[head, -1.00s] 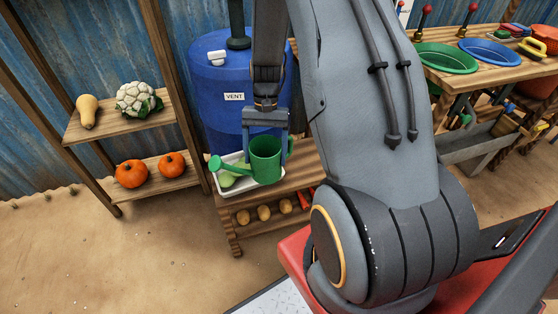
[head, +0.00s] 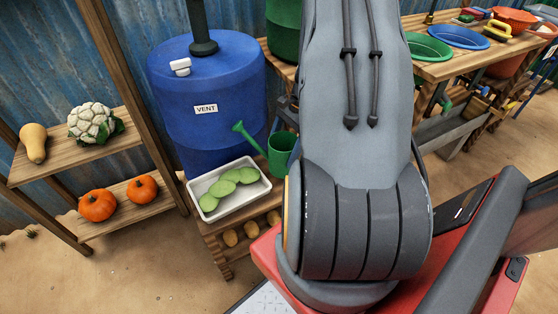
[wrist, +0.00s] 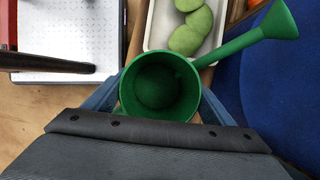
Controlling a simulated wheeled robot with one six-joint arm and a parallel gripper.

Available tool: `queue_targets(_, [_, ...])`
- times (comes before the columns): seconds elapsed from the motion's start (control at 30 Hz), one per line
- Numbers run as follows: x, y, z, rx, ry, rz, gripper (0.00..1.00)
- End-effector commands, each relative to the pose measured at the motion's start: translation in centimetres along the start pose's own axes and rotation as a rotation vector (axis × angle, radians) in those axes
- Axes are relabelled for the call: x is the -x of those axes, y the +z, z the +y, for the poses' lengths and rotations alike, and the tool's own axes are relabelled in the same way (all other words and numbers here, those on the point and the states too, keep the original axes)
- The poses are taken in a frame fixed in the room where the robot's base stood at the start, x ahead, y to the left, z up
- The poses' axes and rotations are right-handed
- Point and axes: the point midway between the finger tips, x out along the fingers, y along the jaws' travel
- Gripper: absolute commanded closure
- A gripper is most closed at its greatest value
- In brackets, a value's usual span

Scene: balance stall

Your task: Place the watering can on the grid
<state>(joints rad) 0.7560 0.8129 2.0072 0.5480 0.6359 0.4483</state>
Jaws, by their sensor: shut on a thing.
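The green watering can (head: 281,156) shows in the head view behind my arm, with its spout pointing up and left; its right side is hidden. In the wrist view I look into the round open top of the can (wrist: 158,84), and the spout reaches to the upper right. My gripper (wrist: 160,102) is shut on the can, one blue-grey finger on each side. A white panel with small dots (wrist: 65,35) lies at the left in the wrist view; I cannot tell whether it is the grid.
A white tray (head: 263,187) of green vegetables stands on a low wooden shelf beside the can. A blue barrel (head: 180,95) stands close behind. Pumpkins and a cauliflower (head: 95,125) sit on the left rack. A bench (head: 425,22) with bowls stands at the upper right.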

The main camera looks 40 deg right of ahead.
Motion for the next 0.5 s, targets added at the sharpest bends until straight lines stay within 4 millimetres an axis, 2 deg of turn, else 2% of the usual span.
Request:
queue_targets(0.17, [-1.1, -0.5, 0.0, 0.002, 0.001, 0.0, 0.48])
queue_targets(0.4, [-4.1, -1.6, 0.0, 0.003, 0.002, 0.0, 0.48])
queue_targets(0.5, [-4.3, -1.7, 0.0, 0.003, 0.001, 0.001, 0.48])
